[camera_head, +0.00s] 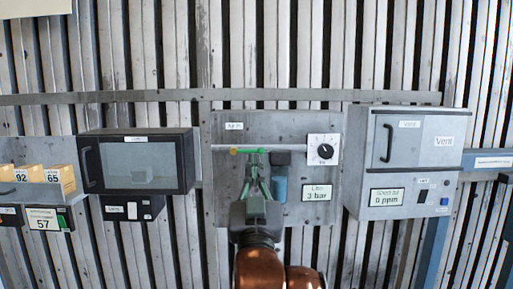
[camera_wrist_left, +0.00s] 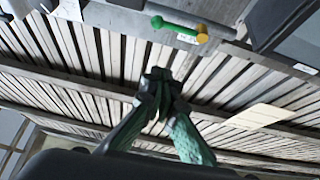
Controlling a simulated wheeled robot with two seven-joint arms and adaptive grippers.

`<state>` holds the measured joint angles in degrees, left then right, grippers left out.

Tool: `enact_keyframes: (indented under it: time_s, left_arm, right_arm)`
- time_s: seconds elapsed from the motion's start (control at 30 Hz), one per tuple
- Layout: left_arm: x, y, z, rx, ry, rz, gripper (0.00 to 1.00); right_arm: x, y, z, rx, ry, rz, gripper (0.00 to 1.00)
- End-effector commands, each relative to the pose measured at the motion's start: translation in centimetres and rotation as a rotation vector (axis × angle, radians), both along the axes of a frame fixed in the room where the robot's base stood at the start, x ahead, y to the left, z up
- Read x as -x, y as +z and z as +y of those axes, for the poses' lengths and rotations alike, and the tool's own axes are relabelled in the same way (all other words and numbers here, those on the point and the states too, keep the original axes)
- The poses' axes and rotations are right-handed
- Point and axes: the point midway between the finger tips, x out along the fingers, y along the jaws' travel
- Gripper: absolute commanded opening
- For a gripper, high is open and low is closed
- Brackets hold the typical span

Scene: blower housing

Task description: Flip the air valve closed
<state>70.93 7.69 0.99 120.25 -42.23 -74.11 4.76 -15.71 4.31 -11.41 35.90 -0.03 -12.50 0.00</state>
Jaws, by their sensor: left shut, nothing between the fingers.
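The air valve has a green lever (camera_head: 250,151) with a yellow part (camera_head: 233,151) at its left end, on a thin grey pipe (camera_head: 290,148) across the middle panel. The lever lies roughly along the pipe. In the left wrist view the green lever (camera_wrist_left: 177,26) and yellow part (camera_wrist_left: 202,34) show at the top. My left gripper (camera_head: 255,164) is in front of the panel, just below the lever in the head view. Its fingertips (camera_wrist_left: 160,74) are together, empty, and look apart from the lever in the wrist view. My right gripper is not in view.
The panel (camera_head: 222,190) also carries a white dial (camera_head: 323,149), a blue cylinder (camera_head: 280,185) and a "3 bar" display (camera_head: 317,194). A dark windowed box (camera_head: 140,132) stands left, a grey vent cabinet (camera_head: 455,160) right. The slatted wall is behind.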

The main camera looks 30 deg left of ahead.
Motion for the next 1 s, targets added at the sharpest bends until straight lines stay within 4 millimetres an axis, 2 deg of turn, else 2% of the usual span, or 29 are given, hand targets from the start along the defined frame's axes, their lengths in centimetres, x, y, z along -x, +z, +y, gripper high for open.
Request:
enact_keyframes:
  time_s: [0.3,0.4,0.53,0.77,0.93,1.0]
  left_arm:
    - [0.6,0.0,1.2,0.0,0.022,0.0,0.0]
    - [0.4,0.3,1.4,0.0,0.025,0.001,0.0]
    - [-0.8,1.2,2.1,-0.002,0.027,0.002,0.0]
    - [-4.2,3.6,4.1,-0.002,0.025,0.004,0.0]
    - [-6.8,5.4,5.6,0.0,0.023,0.003,0.0]
    - [-7.2,4.1,5.7,-0.001,0.021,0.005,0.0]
  right_arm:
    - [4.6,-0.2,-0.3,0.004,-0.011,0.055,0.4]
    - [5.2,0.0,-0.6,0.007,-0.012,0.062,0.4]
    - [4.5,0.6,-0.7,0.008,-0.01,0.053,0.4]
    - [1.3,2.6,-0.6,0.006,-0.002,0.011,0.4]
    - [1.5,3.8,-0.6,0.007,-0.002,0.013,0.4]
    - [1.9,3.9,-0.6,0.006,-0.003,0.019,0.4]
